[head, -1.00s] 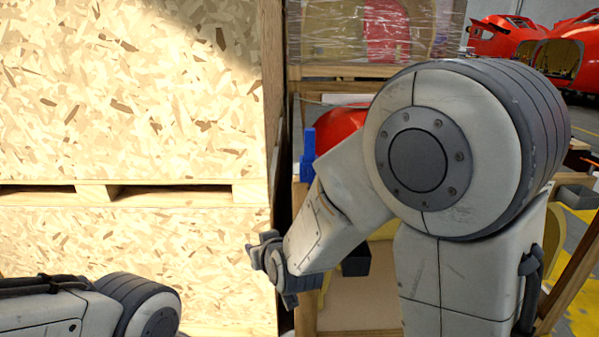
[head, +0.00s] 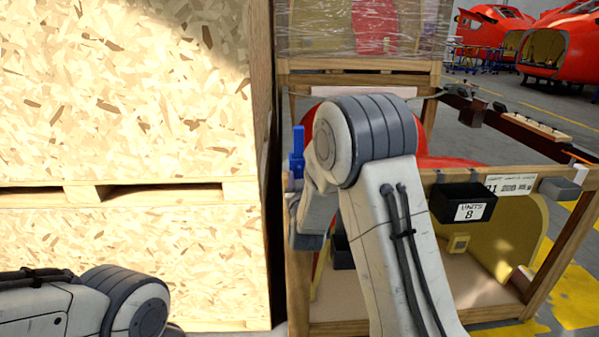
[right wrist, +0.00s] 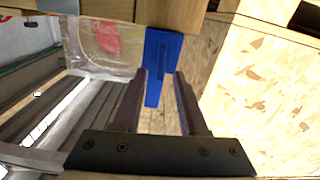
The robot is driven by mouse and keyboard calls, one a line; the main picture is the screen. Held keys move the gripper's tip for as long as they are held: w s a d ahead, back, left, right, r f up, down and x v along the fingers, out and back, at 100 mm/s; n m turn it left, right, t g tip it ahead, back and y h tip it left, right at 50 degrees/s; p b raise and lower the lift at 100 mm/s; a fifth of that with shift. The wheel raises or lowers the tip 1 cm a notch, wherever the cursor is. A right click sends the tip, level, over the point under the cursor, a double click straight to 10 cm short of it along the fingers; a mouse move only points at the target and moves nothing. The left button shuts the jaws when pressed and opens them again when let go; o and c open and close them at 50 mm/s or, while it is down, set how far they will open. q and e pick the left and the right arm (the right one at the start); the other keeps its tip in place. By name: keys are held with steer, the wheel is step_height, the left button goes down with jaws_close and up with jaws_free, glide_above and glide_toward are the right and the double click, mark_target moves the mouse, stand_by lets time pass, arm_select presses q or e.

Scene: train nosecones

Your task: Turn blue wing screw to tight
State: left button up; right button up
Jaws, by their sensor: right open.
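The blue wing screw (head: 297,150) stands upright at the left post of the wooden frame, beside the tall chipboard crate. In the right wrist view the blue screw (right wrist: 163,50) lies straight ahead, with its lower end seen between the two fingers. My right gripper (right wrist: 161,74) is open, with nothing held between its fingers. Whether a finger touches the screw I cannot tell. In the head view my right wrist is just below the screw, and my own arm hides most of the gripper. My left arm shows at the lower left, its gripper out of view.
The chipboard crate (head: 120,90) fills the left side. A wooden frame (head: 500,172) holds a red nosecone (head: 440,162) and a black bin marked 8 (head: 463,202). A plastic-wrapped crate (head: 355,30) stands behind.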

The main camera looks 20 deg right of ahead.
mark_target(299, 172)
steer(key=shift+x, duration=1.15)
jaws_close()
steer(key=shift+f+m+b, duration=0.15)
steer(key=shift+m+b, duration=0.35)
steer(key=shift+b, duration=0.2)
jaws_free()
